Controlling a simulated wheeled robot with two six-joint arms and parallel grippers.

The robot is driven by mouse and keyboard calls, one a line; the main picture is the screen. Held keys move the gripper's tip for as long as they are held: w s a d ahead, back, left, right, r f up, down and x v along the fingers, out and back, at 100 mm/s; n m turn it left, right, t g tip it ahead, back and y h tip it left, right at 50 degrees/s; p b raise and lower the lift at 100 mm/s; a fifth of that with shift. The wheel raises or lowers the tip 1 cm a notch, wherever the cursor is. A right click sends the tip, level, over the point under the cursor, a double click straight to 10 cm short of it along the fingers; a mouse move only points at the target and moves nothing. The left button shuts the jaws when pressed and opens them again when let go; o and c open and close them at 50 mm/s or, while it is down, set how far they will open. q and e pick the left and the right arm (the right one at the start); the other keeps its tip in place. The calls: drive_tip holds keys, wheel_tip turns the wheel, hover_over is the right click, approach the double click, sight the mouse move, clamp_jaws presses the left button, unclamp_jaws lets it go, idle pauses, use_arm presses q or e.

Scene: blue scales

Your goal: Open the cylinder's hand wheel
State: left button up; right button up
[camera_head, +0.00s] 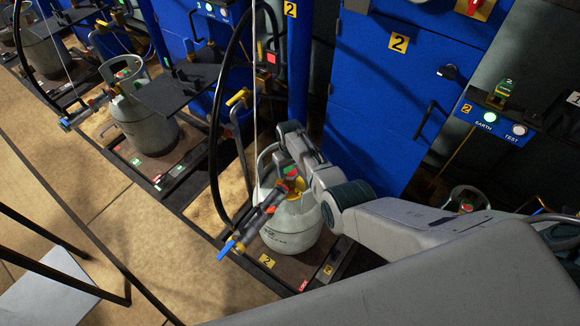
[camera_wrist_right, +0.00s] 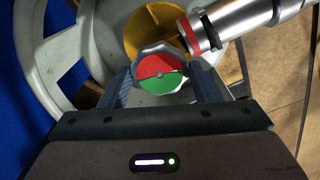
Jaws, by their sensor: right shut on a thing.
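The grey gas cylinder (camera_head: 292,234) stands upright on the scale marked 2 in the head view. Its hand wheel (camera_wrist_right: 161,71), with a red and green face, sits in the middle of the right wrist view. It also shows small on top of the cylinder in the head view (camera_head: 290,171). My right gripper (camera_wrist_right: 163,90) is shut on the hand wheel, with one dark finger on each side of it. In the head view my right arm hides part of the cylinder's top. My left gripper is not in view.
A silver filling head (camera_wrist_right: 240,22) with a red ring is beside the wheel; its blue lever (camera_head: 227,249) points left. The collar (camera_wrist_right: 50,45) surrounds the valve. A second cylinder (camera_head: 145,118) stands at left. A black hose (camera_head: 216,130) hangs nearby. A blue cabinet (camera_head: 385,90) stands behind.

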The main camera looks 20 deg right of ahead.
drive_tip(key=n+p, duration=0.1)
drive_tip(key=n, duration=0.3)
drive_tip(key=shift+n, duration=0.4)
drive_tip(key=n, duration=0.4)
drive_tip(key=shift+p, duration=0.35)
drive_tip(key=n, duration=0.5)
drive_tip(key=shift+n, duration=0.4)
drive_tip(key=n, duration=0.4)
drive_tip(key=shift+p, duration=0.4)
drive_tip(key=shift+n, duration=0.3)
drive_tip(key=o, duration=1)
drive_tip(key=shift+s, duration=0.1)
